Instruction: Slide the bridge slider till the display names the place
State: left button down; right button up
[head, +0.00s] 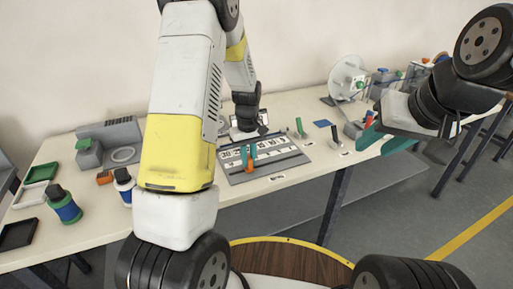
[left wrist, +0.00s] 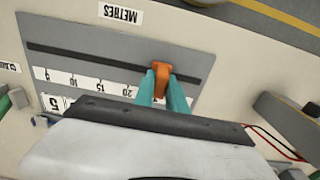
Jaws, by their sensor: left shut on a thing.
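The bridge (head: 289,161) is a grey board with a dark slot and white number strips, lying flat on the table. It also fills much of the left wrist view (left wrist: 75,35), where marks such as 10, 15 and 20 and a METRES label appear upside down. The orange slider (left wrist: 162,79) stands in the slot, near the 20 mark. My left gripper (head: 248,160) is shut on the slider, its teal fingers (left wrist: 168,90) on either side. My right gripper (head: 384,138) is open and empty above the table's front edge at right. I cannot make out a readable display.
Bottles (head: 64,205), trays (head: 40,172) and a grey-green device (head: 105,145) stand at the left. A green-handled part (head: 299,128), a blue pad (head: 322,124) and a disc-shaped device (head: 347,78) are to the right. Red and black wires (left wrist: 272,140) run beside the board.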

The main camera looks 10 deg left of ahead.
pick_arm(q)
jog(key=shift+s+a, duration=0.5)
jog(key=shift+a, duration=0.25)
jog(key=shift+s+a, duration=0.45)
jog(key=shift+a, duration=0.25)
jog(key=shift+s+a, duration=0.5)
jog(key=shift+a, duration=0.25)
jog(key=c, duration=1.4)
grip_release()
jog(key=shift+s+a, duration=0.1)
jog(key=shift+a, duration=0.05)
jog(key=shift+o, duration=0.2)
jog(key=shift+r, duration=0.2)
notch_tip(320, 180, up, 8)
jog(key=shift+f, duration=0.25)
jog(key=shift+r, duration=0.1)
